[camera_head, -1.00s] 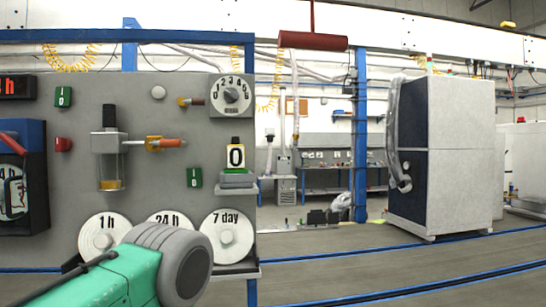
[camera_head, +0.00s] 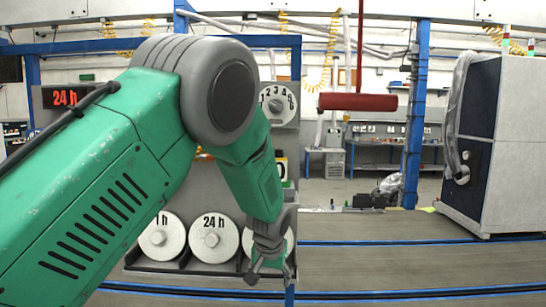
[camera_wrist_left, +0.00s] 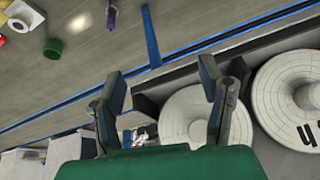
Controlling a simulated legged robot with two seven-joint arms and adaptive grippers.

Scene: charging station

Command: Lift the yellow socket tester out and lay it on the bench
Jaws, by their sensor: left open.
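My left gripper (camera_head: 268,272) is open and points down in front of the disc tray at the panel's lower right, below the tester. The tester is not clearly recognisable in that view. My right gripper is not in view.
White discs stand in a tray, among them the 24 h disc (camera_head: 214,238); large pale discs (camera_wrist_left: 290,85) lie close right of the fingers. A green cylinder (camera_wrist_left: 53,48) shows at upper left of the wrist view. A red cylinder (camera_head: 357,102) hangs right of the panel.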

